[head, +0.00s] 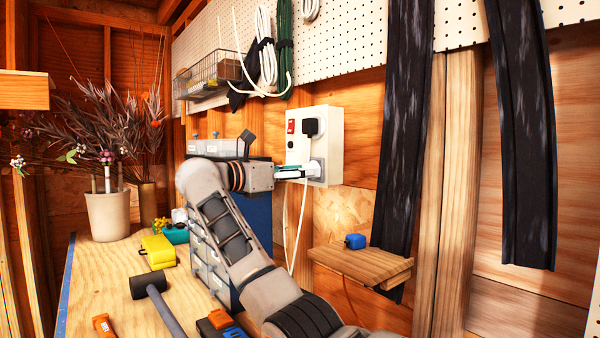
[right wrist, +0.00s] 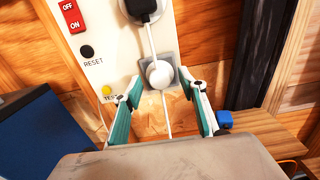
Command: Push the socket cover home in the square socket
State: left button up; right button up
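The square socket (right wrist: 172,57) is a grey plate low on a white wall panel; it also shows in the head view (head: 319,167). A white rounded piece, seemingly the socket cover (right wrist: 160,74), sits in front of it with a white cord across it. I cannot tell how deep it sits. My right gripper (right wrist: 165,92) reaches the panel from the left in the head view (head: 308,172). Its green-and-white fingers stand apart below and on either side of the white piece, with visible gaps and nothing between them gripped. My left gripper is not in view.
A black plug (head: 310,128) sits above the socket, beside a red switch (head: 290,127). A small wooden shelf (head: 360,264) with a blue object (head: 355,241) is below right. A white cord (head: 301,220) hangs below the panel.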

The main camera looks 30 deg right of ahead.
jog(key=s+a, duration=0.1)
jog(key=a, duration=1.1)
dwell(0.5)
